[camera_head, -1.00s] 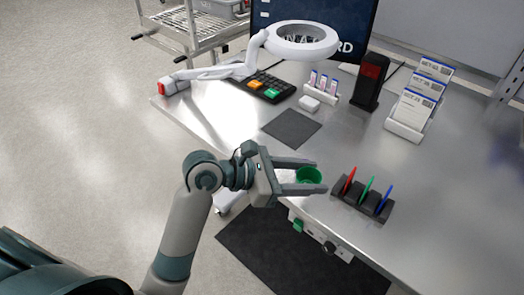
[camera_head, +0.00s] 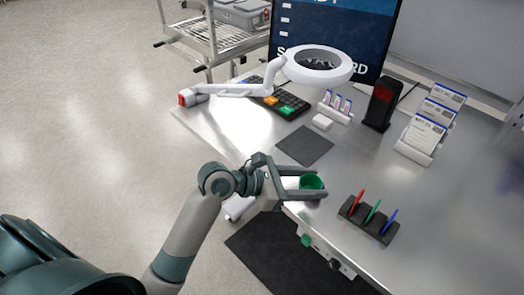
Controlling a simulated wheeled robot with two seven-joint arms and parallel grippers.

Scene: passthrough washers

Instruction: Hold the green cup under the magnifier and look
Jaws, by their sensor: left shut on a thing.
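The green cup (camera_head: 312,182) is between the fingers of my left gripper (camera_head: 318,182), which is shut on it. The cup appears upright, over or near the front edge of the steel table; I cannot tell its height above the surface. The magnifier (camera_head: 318,66) is a white ring lens on a white jointed arm (camera_head: 240,90) clamped at the table's left corner. Its ring hangs over the back of the table, in front of the monitor, well apart from the cup. My right gripper is not in view.
A dark square mat (camera_head: 304,146) lies on the table (camera_head: 375,160) between cup and magnifier. A pen holder (camera_head: 368,220) stands right of the cup. A keypad (camera_head: 277,100), a vial rack (camera_head: 336,107), a black scanner stand (camera_head: 382,104) and a card rack (camera_head: 428,130) stand farther back.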

